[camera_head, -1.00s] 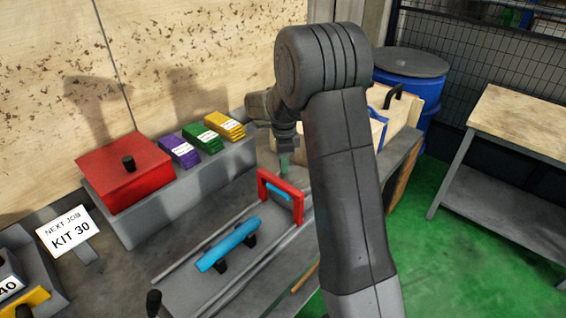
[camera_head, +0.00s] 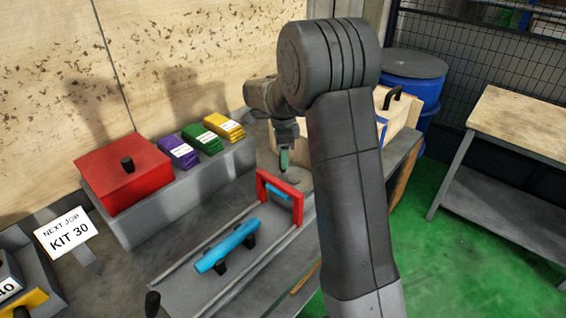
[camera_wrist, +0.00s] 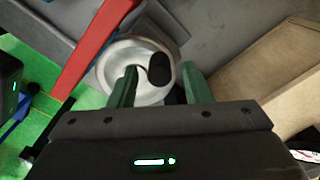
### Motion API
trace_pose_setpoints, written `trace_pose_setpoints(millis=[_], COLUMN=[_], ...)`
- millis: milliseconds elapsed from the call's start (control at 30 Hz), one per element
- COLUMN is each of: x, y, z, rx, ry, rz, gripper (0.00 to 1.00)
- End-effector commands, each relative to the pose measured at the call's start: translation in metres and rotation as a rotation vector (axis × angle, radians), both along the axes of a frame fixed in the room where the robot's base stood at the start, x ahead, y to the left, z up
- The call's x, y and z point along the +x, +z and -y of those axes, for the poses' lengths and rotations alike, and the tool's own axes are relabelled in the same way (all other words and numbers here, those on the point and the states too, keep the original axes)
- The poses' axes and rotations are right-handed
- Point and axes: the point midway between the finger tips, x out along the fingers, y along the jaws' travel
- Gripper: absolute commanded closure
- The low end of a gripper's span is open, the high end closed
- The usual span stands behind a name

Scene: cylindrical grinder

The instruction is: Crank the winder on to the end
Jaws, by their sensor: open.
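The winder shows in the wrist view as a round pale metal wheel (camera_wrist: 112,70) with a dark upright crank knob (camera_wrist: 159,69). In the head view the wheel (camera_head: 297,179) is a grey disc just behind the red frame, partly hidden by my arm; its knob cannot be made out there. My gripper (camera_wrist: 160,76) is open, its two green fingers apart. In the wrist view the knob appears between the fingertips, touching neither; how far below them it lies I cannot tell. In the head view my gripper (camera_head: 284,165) points down over the wheel.
A red frame (camera_head: 298,208) stands beside the wheel, at the end of rails holding a blue bar (camera_head: 228,246). A red box (camera_head: 123,172) and purple, green and yellow packs stand at the back. A wooden box (camera_head: 397,122) is right of my arm.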

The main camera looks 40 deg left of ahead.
Motion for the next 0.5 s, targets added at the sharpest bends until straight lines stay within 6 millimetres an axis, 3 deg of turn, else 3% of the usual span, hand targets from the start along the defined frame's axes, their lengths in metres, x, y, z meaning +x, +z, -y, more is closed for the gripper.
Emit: trace_pose_setpoints(millis=[300,500], x=[0.001,0.001], y=[0.073,0.100], z=[-0.001,-0.001], rx=[0.004,0.002], ry=[0.000,0.000], rz=[0.003,0.002], gripper=[0.56,0.56])
